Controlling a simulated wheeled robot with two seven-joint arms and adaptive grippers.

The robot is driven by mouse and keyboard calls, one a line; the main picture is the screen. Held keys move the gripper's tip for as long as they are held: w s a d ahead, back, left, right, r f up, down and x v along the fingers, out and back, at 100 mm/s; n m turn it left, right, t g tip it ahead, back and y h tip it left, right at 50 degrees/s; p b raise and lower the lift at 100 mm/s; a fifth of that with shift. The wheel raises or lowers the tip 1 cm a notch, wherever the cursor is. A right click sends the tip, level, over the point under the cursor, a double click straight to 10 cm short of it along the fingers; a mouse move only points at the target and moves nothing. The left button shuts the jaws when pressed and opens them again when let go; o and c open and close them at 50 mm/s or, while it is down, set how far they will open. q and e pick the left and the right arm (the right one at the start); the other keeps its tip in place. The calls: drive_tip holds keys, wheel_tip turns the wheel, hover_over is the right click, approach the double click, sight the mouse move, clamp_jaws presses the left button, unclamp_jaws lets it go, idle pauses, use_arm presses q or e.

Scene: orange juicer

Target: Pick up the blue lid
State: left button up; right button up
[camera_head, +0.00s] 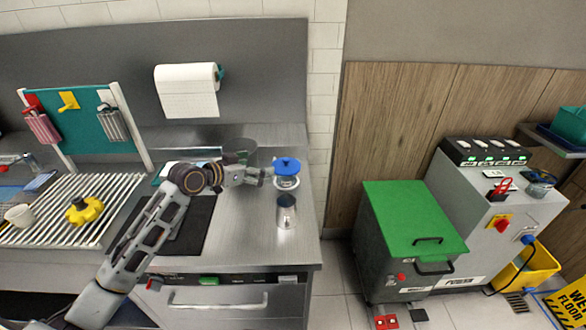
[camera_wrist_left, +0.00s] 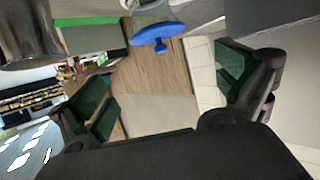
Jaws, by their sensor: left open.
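The blue lid (camera_head: 287,164) sits on top of a clear glass jar (camera_head: 287,182) on the steel counter. In the left wrist view, the lid (camera_wrist_left: 158,34) with its knob appears upside down at the top centre, beyond and between the spread fingers. My left gripper (camera_head: 266,176) is just left of the lid and jar in the head view. It also shows in the left wrist view (camera_wrist_left: 168,92), open and empty, with its dark green finger pads apart. Whether a finger touches the jar cannot be told. My right gripper is not in view.
A steel cup (camera_head: 287,212) stands in front of the jar. A dark pot (camera_head: 240,153) is behind my left gripper. A paper towel roll (camera_head: 188,90) hangs on the back wall. The counter's right edge is close to the jar. A green-topped bin (camera_head: 410,215) stands farther right.

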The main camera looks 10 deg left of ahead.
use_arm(q)
approach(284, 159)
drive_tip(key=shift+x, duration=2.05)
drive_tip(key=shift+w+d+f+p, duration=0.25)
drive_tip(key=shift+w+p, duration=0.15)
drive_tip(key=shift+w+d+f, duration=0.1)
drive_tip(key=shift+w+d, duration=0.05)
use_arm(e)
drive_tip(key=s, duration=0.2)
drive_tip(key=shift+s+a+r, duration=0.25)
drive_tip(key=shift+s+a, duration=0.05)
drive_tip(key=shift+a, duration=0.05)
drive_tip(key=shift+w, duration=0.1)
